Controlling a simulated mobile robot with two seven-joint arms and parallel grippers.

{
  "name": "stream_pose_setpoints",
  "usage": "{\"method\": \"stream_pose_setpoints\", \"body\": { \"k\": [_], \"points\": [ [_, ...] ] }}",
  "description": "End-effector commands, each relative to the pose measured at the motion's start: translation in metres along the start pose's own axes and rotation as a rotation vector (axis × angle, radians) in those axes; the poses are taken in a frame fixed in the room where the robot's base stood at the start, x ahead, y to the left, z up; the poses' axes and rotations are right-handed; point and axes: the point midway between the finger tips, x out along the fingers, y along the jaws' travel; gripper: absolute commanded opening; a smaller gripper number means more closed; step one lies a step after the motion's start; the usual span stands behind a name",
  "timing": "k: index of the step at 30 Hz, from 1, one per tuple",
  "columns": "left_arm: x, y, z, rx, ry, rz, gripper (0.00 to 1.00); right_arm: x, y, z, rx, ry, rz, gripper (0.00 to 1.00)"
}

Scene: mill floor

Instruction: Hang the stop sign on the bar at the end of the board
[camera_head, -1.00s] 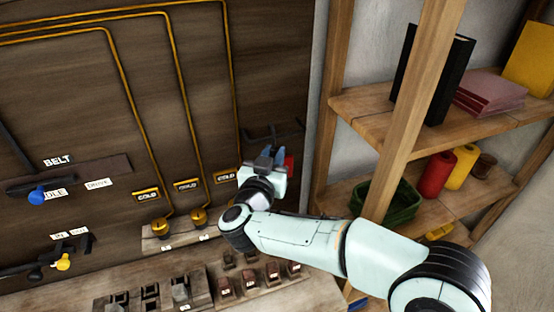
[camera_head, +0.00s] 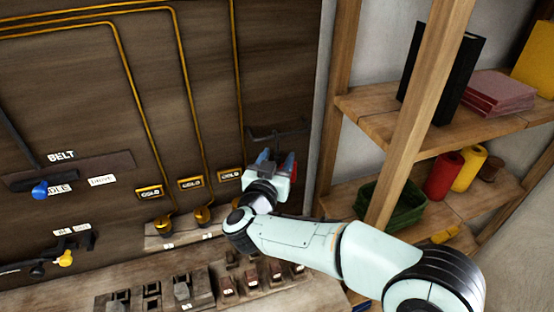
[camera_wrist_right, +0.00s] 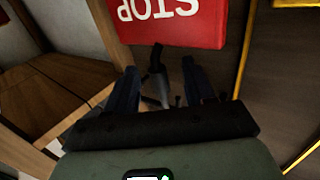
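The red stop sign (camera_wrist_right: 172,20) shows in the right wrist view with its lettering upside down, just beyond my right fingertips. In the head view only a red sliver of it (camera_head: 291,166) shows beside my right gripper (camera_head: 275,158). The dark bar (camera_head: 278,133) sticks out at the right end of the brown board (camera_head: 90,110), just above the gripper. My right fingers are apart in the wrist view (camera_wrist_right: 158,78), with a grey piece and a dark hooked end between them. Whether the sign's weight rests on the bar is hidden. My left gripper is out of view.
A wooden shelf (camera_head: 375,112) with books, a green basket (camera_head: 392,205) and red and yellow spools stands close to the right. Levers with blue (camera_head: 40,189) and yellow (camera_head: 65,258) knobs are at left. A bench with switches (camera_head: 200,285) lies below.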

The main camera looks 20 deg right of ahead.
Motion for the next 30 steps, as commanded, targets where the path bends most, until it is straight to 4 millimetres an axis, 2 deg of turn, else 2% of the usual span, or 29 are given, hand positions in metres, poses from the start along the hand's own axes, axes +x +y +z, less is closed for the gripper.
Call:
{"method": "stream_pose_setpoints", "body": {
  "k": [7, 11, 14, 24, 30],
  "points": [
    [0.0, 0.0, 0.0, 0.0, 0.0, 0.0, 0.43, 0.0, 0.0, 0.0, 0.0, -0.001, 0.0, 0.52],
    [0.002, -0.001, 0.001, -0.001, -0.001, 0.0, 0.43, -0.008, 0.0, 0.001, 0.0, -0.001, -0.001, 0.52],
    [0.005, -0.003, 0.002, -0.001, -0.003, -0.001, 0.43, -0.023, -0.001, 0.001, 0.0, -0.002, -0.003, 0.52],
    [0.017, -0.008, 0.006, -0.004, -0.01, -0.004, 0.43, -0.098, -0.001, 0.002, 0.0, -0.001, -0.004, 0.52],
    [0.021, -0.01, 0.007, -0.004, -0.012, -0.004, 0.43, -0.126, -0.001, 0.001, 0.0, 0.0, -0.002, 0.52]
  ]
}}
